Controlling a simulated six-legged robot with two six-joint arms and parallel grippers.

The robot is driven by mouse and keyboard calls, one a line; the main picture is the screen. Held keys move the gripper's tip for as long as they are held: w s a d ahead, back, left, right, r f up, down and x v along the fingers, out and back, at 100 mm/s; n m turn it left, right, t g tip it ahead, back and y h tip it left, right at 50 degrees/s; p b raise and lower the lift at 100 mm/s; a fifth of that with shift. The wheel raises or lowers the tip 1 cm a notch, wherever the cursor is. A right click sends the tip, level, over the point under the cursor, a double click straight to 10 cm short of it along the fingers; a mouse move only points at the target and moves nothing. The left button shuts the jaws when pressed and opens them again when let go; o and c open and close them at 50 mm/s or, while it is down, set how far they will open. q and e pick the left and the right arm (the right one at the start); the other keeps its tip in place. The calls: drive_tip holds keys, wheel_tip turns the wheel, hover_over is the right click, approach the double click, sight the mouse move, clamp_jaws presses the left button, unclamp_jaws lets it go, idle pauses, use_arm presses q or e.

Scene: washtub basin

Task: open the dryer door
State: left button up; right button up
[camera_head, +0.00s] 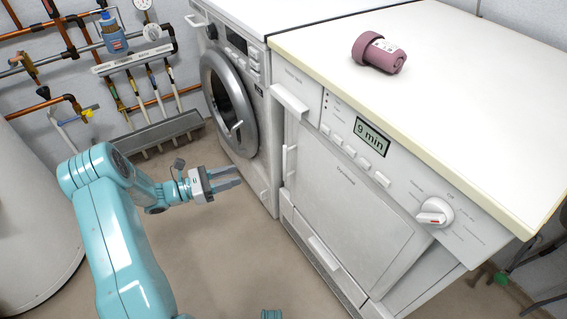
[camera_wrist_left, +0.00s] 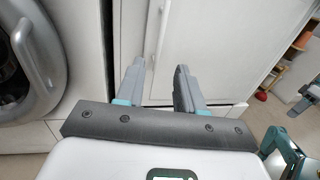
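The dryer (camera_head: 330,235) is the white machine with a square, flat door (camera_head: 345,185), which looks shut. A white vertical handle (camera_head: 289,165) is on the door's left edge; it also shows in the wrist view (camera_wrist_left: 155,22), beyond the fingers. My left gripper (camera_head: 238,178) is open and empty, left of the dryer and apart from the handle. Its two fingers show apart in the wrist view (camera_wrist_left: 160,85), in front of the dryer.
A washer (camera_head: 262,170) with a round door (camera_head: 228,105) stands left of the dryer. A purple container (camera_head: 379,53) lies on the worktop (camera_head: 460,80). Pipes (camera_head: 40,30) run along the wall. The floor (camera_head: 215,255) before the machines looks clear.

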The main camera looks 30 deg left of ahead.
use_arm(q)
drive_tip(key=b+x, duration=0.3)
drive_tip(key=x, duration=1.2)
drive_tip(key=shift+d, duration=0.2)
clamp_jaws()
